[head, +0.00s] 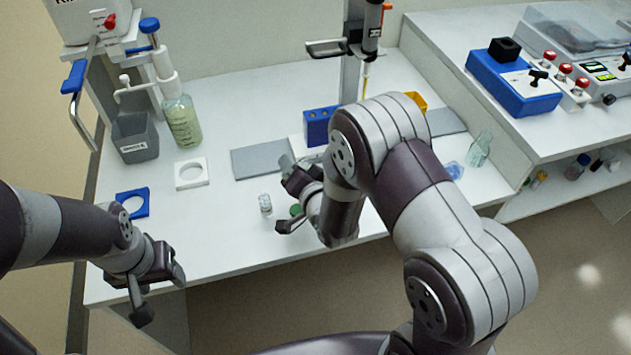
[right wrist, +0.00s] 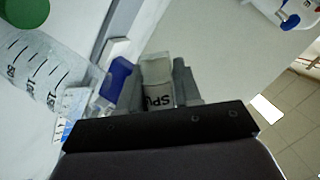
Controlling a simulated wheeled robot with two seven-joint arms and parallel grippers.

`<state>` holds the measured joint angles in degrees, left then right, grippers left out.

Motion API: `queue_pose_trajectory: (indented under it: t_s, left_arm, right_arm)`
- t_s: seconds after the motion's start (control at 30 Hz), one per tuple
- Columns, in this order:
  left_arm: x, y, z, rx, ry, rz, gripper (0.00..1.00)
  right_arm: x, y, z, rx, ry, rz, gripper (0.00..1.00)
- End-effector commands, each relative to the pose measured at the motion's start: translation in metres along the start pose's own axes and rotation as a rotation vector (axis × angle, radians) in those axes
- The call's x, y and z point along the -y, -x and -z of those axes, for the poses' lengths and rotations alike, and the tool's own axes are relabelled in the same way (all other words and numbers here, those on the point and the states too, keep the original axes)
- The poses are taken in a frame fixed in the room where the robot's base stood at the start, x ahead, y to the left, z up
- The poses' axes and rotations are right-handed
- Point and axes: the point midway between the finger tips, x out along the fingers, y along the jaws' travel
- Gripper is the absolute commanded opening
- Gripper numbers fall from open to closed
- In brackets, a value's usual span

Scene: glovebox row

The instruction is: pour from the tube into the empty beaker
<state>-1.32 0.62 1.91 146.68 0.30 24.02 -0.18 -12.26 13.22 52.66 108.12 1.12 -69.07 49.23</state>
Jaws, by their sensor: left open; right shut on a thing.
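My right gripper (head: 291,198) is over the front of the bench, shut on a clear tube (right wrist: 158,80) with a white label. A small clear vessel (head: 265,204) stands just left of this gripper. A clear graduated vessel (right wrist: 35,70) fills the left of the right wrist view. Another clear glass vessel (head: 480,148) stands at the right end of the bench. I cannot tell which is the empty beaker. My left gripper (head: 160,292) is open and empty at the front left.
A green cap (head: 295,210) lies beside my right gripper. A blue rack (head: 318,127) stands behind it, partly hidden by my arm. A bottle with greenish liquid (head: 183,122), a grey bin (head: 135,138), a white holder (head: 192,173) and a blue holder (head: 133,202) stand left.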

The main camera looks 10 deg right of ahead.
Motion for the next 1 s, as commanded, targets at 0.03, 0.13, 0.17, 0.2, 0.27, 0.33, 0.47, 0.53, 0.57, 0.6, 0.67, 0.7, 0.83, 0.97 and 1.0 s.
queue_pose_trajectory:
  t_s: [0.03,0.13,0.17,0.2,0.27,0.33,0.47,0.53,0.57,0.6,0.67,0.7,0.83,0.97,1.0]
  left_arm:
    - [0.0,-0.0001,-0.0001,0.0,0.0,0.0,0.58]
    - [0.0,-0.0002,-0.0001,0.0,0.0,0.0,0.58]
    - [0.0,-0.0003,-0.0001,0.0,0.0,0.0,0.58]
    - [0.0,-0.0003,-0.0001,0.0,0.0,0.0,0.58]
    - [0.0,-0.0004,-0.0001,0.0,0.0,0.0,0.58]
    - [0.0,-0.0005,-0.0001,0.0,0.0,0.0,0.58]
    - [0.0,-0.0006,-0.0001,0.0,0.0,0.0,0.58]
    - [0.0,-0.0007,-0.0001,0.0,0.0,0.0,0.58]
    - [0.0,-0.0008,-0.0001,0.0,0.0,0.0,0.58]
    - [0.0,-0.0008,-0.0001,0.0,0.0,0.0,0.58]
    - [0.0,-0.0009,-0.0001,0.0,0.0,0.0,0.58]
    - [0.0,-0.001,-0.0001,0.0,0.0,0.0,0.58]
    - [0.0,-0.0012,-0.0002,0.0,0.0,0.0,0.58]
    - [0.0,-0.0013,-0.0002,0.0,0.0,0.0,0.58]
    - [0.0,-0.0014,-0.0002,0.0,0.0,0.0,0.58]
  right_arm:
    - [0.0002,0.0,0.0002,0.0,-0.002,0.001,0.04]
    - [0.0004,0.0,0.0002,0.0,-0.008,0.004,0.04]
    - [0.0005,0.0001,0.0003,0.0,-0.009,0.004,0.04]
    - [0.0006,0.0001,0.0003,0.0,-0.012,0.005,0.04]
    - [0.0008,0.0001,0.0003,0.0,-0.015,0.007,0.04]
    - [0.0011,0.0001,0.0004,0.0,-0.019,0.008,0.04]
    - [0.0015,0.0002,0.0005,0.0,-0.026,0.011,0.04]
    - [0.0017,0.0002,0.0005,0.0,-0.03,0.013,0.04]
    - [0.0018,0.0002,0.0006,0.0,-0.031,0.014,0.04]
    - [0.0019,0.0002,0.0006,0.0,-0.034,0.015,0.04]
    - [0.0021,0.0003,0.0007,0.0,-0.037,0.016,0.04]
    - [0.0022,0.0003,0.0007,0.0,-0.039,0.017,0.04]
    - [0.0026,0.0003,0.0008,0.0,-0.047,0.02,0.04]
    - [0.003,0.0004,0.001,0.0,-0.054,0.023,0.04]
    - [0.0031,0.0004,0.001,0.0,-0.056,0.024,0.04]
